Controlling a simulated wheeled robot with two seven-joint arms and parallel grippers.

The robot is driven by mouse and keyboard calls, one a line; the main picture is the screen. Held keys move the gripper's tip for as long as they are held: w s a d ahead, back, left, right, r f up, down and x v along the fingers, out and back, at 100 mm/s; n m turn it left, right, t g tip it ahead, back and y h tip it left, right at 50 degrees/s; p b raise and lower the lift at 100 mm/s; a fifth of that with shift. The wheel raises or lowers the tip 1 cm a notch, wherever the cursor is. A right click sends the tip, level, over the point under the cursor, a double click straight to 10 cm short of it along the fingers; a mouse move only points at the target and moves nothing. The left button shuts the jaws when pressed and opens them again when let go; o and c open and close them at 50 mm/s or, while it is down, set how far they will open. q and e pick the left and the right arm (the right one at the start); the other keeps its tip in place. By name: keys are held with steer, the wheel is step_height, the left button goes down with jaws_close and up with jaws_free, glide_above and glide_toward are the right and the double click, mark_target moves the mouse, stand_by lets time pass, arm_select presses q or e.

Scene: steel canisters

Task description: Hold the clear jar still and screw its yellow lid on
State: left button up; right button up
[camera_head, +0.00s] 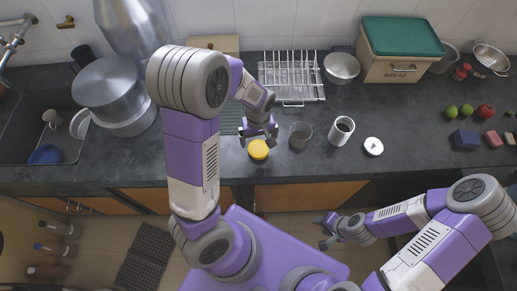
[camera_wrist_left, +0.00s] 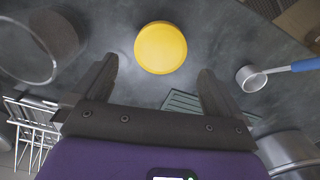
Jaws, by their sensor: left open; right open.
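The yellow lid (camera_head: 258,149) lies flat on the dark counter near its front edge, and it also shows in the left wrist view (camera_wrist_left: 160,47). The clear jar (camera_head: 300,136) stands upright just right of the lid, with no lid on it. It appears at the upper left of the left wrist view (camera_wrist_left: 38,50). My left gripper (camera_head: 259,138) is open and empty above the lid, with the lid ahead of and between its fingertips (camera_wrist_left: 158,68). My right gripper (camera_head: 321,231) is open and empty, low in front of the counter and away from the jar.
A wire dish rack (camera_head: 291,78) and a metal bowl (camera_head: 341,67) are behind. Large pots (camera_head: 108,82) stand left. Counter between the white lid and the fruit is clear.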

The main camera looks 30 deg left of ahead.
mark_target(258, 147)
arm_select(q)
steer(key=shift+f, duration=0.4)
step_height(258, 147, down, 5)
steer(key=shift+f+b, duration=0.1)
steer(key=shift+b, duration=0.75)
steer(key=c, duration=0.9)
steer(key=shift+c, duration=0.2)
step_height(258, 147, up, 10)
steer(key=p, duration=0.3)
